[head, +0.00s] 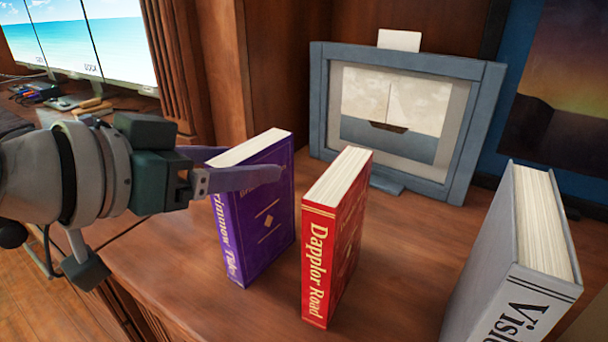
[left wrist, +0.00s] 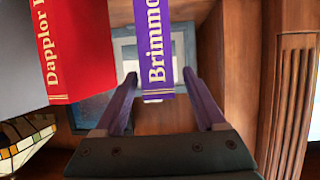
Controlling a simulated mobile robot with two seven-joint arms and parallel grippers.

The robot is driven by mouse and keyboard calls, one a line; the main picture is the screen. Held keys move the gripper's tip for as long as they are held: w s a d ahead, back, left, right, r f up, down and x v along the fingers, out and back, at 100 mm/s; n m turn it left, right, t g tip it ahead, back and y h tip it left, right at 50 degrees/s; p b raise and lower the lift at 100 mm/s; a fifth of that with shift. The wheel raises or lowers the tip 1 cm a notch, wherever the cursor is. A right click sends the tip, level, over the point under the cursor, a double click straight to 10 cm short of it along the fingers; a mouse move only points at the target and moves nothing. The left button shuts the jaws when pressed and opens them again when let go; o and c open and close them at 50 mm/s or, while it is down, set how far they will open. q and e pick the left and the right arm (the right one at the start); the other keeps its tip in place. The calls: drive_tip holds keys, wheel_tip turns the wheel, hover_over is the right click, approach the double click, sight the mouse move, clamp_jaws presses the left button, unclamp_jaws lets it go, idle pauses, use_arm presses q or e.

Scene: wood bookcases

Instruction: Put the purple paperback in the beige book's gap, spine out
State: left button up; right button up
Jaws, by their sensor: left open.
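The purple paperback (head: 265,205) stands upright on the wooden surface, its lettered spine facing the front left. In the left wrist view its spine (left wrist: 155,50) shows between my two fingers. My left gripper (head: 248,172) is open, one finger passing across the near side of the purple book and the other mostly hidden behind it. The left wrist view shows my fingers (left wrist: 165,82) apart, with a space on each side of the spine. No beige book and no shelf gap are in view. My right gripper is not in view.
A red book (head: 335,235) stands upright just right of the purple one. A thick grey book (head: 520,260) stands at the far right. A blue-grey framed panel (head: 475,130) stands behind them. Bare wood (head: 405,250) lies between the red and grey books.

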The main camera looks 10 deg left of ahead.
use_arm(q)
drive_tip(key=x, duration=0.3)
clamp_jaws()
idle(0.6)
drive_tip(key=shift+r, duration=0.1)
idle(0.7)
